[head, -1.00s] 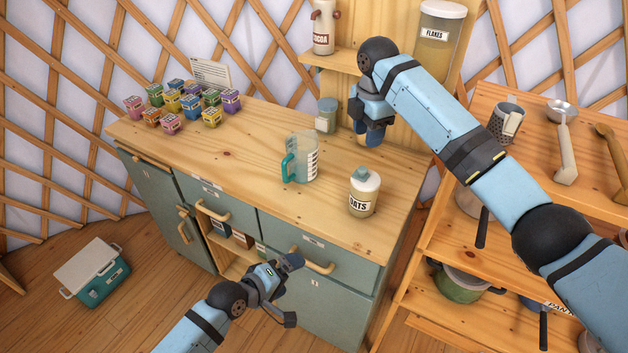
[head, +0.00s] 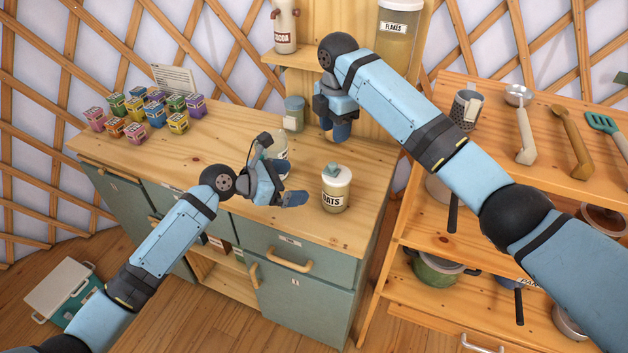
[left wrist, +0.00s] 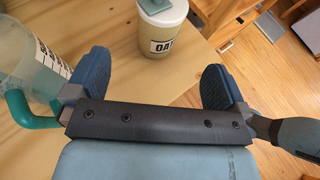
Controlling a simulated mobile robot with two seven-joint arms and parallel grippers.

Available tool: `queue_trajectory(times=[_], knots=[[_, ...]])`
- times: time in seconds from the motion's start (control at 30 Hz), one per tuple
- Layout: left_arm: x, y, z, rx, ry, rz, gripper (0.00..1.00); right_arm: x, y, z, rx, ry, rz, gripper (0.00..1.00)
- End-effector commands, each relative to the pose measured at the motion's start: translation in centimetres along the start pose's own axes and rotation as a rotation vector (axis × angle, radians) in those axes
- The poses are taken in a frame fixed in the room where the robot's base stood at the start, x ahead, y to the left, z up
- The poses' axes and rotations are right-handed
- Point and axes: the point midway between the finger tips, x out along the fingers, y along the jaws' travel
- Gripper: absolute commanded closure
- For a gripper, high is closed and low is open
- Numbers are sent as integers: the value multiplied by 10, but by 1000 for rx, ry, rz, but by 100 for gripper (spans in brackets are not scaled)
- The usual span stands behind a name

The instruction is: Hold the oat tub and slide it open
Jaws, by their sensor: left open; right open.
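The oat tub (head: 335,192) stands upright on the wooden counter near its right end. It is a clear tub with a white lid, a green slider (head: 333,170) on top and an OATS label. My left gripper (head: 296,190) is open and empty just left of the tub in the head view. In the left wrist view the tub (left wrist: 161,30) lies beyond and between the two blue fingers (left wrist: 158,85), not touching them. My right gripper (head: 335,132) is open and empty, pointing down above the counter behind the tub.
A measuring jug (left wrist: 35,65) with a teal handle stands close to my left gripper, mostly hidden in the head view (head: 281,145). A small lidded jar (head: 294,113) stands at the back. Several small boxes (head: 135,112) fill the counter's left end. A shelf rack (head: 480,205) stands right.

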Motion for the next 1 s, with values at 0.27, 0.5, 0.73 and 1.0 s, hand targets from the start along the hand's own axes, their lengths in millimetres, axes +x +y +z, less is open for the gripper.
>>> queue_trajectory(times=[0.27, 0.5, 0.73, 1.0], knots=[[55, -1, 1, 2, 0, -1, 0, 0, 0, 0, 0, 0, 0, 57], [98, -1, 0, 2, 0, -1, 0, 0, 0, 0, 0, 0, 0, 57], [120, -1, 0, 4, 0, 0, 0, 0, 0, 0, 0, 0, 0, 57], [123, 0, 0, 4, 0, 1, 0, 0, 0, 0, 0, 0, 0, 57]])
